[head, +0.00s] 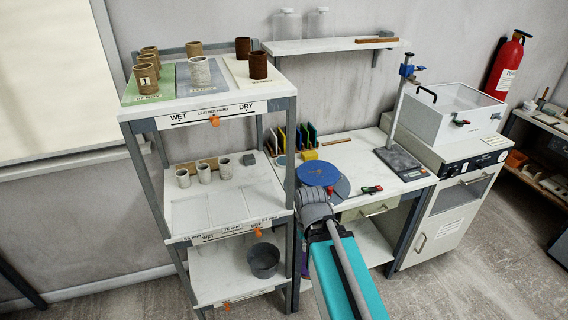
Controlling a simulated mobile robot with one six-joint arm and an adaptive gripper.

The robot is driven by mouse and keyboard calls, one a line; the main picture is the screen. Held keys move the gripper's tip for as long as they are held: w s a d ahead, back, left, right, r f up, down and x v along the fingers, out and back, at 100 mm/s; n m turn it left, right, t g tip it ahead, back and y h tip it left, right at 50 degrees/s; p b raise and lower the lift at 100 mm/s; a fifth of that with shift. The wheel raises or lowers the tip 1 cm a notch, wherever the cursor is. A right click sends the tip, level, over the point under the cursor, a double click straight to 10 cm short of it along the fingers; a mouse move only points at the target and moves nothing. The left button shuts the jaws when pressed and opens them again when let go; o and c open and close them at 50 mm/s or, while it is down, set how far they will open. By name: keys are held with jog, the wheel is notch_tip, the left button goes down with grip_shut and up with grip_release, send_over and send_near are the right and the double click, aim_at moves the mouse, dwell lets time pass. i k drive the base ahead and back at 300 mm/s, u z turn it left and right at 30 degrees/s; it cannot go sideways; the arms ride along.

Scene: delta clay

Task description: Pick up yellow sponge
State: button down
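A small yellow block (310,155), which looks like the yellow sponge, lies on the white workbench (352,152). It is just behind a blue round disc (318,172) and in front of a rack of upright coloured plates (297,138). Part of my arm reaches up from the bottom edge, and its grey joint shows in front of the disc. I cannot make out my gripper or its fingers in this view. Nothing shows touching the yellow block.
A tall shelf (228,188) with clay cups and a dark bucket (263,260) stands left of the bench. Open floor is at lower right.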

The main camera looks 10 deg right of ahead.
aim_at(311, 154)
jog(key=z, duration=0.2)
jog(key=i, duration=1)
jog(key=z, duration=0.1)
